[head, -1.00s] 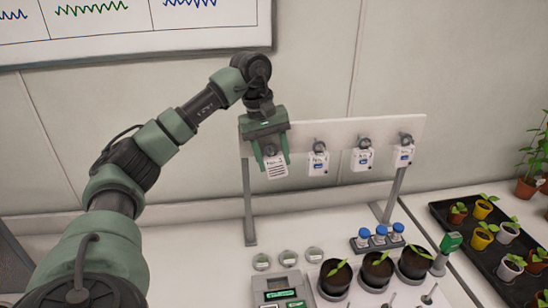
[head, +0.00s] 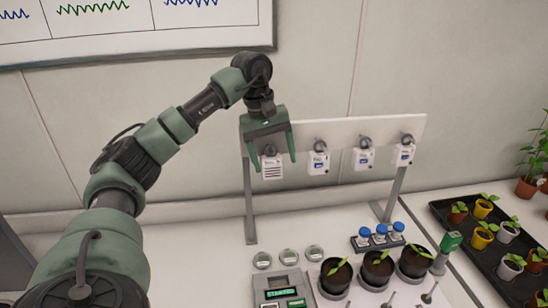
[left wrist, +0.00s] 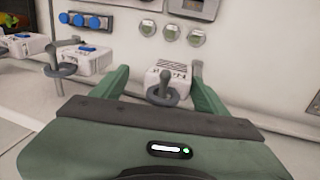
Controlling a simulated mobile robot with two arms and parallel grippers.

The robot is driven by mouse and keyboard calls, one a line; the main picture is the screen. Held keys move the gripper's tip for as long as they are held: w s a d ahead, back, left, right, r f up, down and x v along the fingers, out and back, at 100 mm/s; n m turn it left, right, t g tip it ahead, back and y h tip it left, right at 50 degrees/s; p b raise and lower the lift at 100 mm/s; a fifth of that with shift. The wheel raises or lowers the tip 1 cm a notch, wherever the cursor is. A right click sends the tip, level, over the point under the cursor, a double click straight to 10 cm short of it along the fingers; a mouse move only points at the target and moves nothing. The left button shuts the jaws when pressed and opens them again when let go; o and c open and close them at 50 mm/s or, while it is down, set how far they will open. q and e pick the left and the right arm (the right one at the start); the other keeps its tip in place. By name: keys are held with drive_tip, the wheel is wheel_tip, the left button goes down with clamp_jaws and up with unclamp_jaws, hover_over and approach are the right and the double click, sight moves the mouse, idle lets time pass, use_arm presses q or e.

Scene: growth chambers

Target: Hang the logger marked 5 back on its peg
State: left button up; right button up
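A white logger (head: 272,171) with printed lines hangs at the left end of the white rack board (head: 345,135). My left gripper (head: 275,160) is open, with one finger on each side of this logger. Gaps show between fingers and logger in the left wrist view (left wrist: 159,78). My right gripper is in neither view.
Several similar loggers (head: 318,162) hang on pegs to the right. A black plant tray (head: 480,263) is at right.

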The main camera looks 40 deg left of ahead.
sight(270, 144)
use_arm(q)
drive_tip(key=b+v, duration=0.1)
drive_tip(key=v, duration=0.6)
drive_tip(key=shift+s+r, duration=0.1)
drive_tip(key=shift+r, duration=0.3)
